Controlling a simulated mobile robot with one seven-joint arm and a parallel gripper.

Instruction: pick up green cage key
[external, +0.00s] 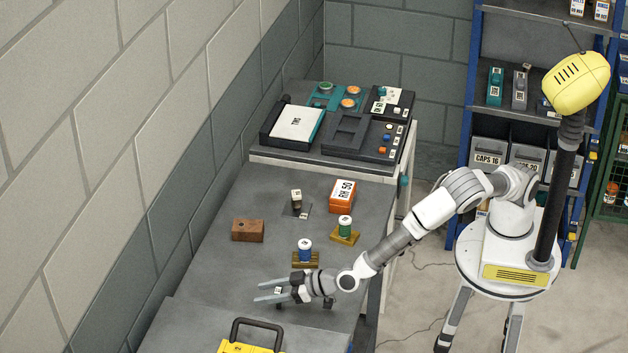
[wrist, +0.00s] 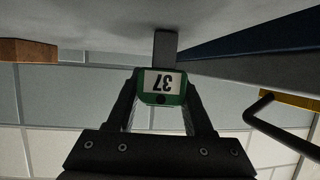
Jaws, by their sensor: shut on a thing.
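The green cage key has a green tag (wrist: 162,88) with a white label that reads 37 upside down in the wrist view. A grey shank (wrist: 165,48) runs from it toward the grey bench top. My gripper (external: 258,292) is low over the near part of the bench. In the wrist view its two fingers (wrist: 162,82) are closed on either side of the green tag. In the external view the key is mostly hidden between the fingers. I cannot tell whether the shank touches the bench.
A yellow case (external: 248,348) with a black handle (wrist: 285,122) stands close by at the near end. A blue spool (external: 305,248), a green spool (external: 345,226), a brown block (external: 247,230) and an orange box (external: 342,196) stand farther back. Bare bench lies left of my gripper.

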